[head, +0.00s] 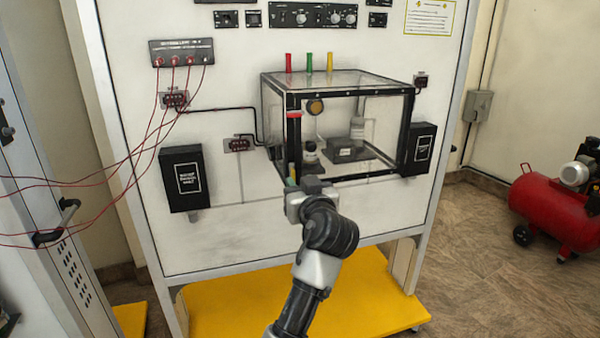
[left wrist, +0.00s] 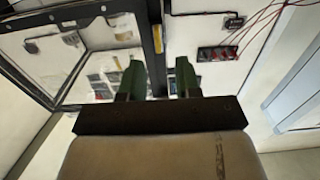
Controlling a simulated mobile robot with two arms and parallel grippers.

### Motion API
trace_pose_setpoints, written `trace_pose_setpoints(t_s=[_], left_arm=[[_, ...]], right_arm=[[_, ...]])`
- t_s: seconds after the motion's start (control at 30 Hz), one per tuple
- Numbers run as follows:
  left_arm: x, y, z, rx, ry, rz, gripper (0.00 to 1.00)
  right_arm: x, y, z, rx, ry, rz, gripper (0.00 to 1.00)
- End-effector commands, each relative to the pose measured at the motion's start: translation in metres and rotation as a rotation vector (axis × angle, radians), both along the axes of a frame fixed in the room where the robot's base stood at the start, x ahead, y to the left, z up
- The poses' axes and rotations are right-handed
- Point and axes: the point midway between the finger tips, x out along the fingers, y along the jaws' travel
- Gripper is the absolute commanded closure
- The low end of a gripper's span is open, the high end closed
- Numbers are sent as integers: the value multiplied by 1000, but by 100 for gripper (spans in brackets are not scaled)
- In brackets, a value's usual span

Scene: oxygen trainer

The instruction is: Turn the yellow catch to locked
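The clear box with a black frame (head: 343,90) is mounted on the white panel. In the left wrist view its black post (left wrist: 147,30) carries a small yellow piece (left wrist: 157,40), which looks like the catch; its locked or unlocked position cannot be read. My left gripper (head: 291,178) is at the box's lower front left corner, partly hidden by its own wrist in the head view. In the left wrist view the green fingers of my left gripper (left wrist: 160,78) are apart, with the post beyond the gap. Nothing is visibly held. My right gripper is not in view.
Red, green (head: 309,62) and yellow (head: 330,61) pegs stand on the box. Black boxes (head: 184,178) and (head: 418,149) flank it. Red cables (head: 150,130) hang at left. A red compressor (head: 556,208) stands at right on open floor.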

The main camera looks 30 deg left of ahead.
Motion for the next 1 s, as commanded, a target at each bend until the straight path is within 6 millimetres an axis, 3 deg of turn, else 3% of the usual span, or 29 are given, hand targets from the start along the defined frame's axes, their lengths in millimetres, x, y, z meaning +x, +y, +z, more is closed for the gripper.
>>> trace_pose_setpoints(t_s=[0.1, 0.3, 0.67, 0.9, 1.0], left_arm=[[15, 17, 3, 3, 2, 2, 67], [30, 34, 1, 1, 1, -1, 67], [33, 38, -1, 0, 0, -2, 67], [33, 38, -1, 0, 0, -2, 100], [33, 38, -1, 0, 1, -2, 100]], right_arm=[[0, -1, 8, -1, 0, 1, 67], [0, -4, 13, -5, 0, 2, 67], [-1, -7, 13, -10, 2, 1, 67], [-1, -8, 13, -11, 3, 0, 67], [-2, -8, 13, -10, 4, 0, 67]])
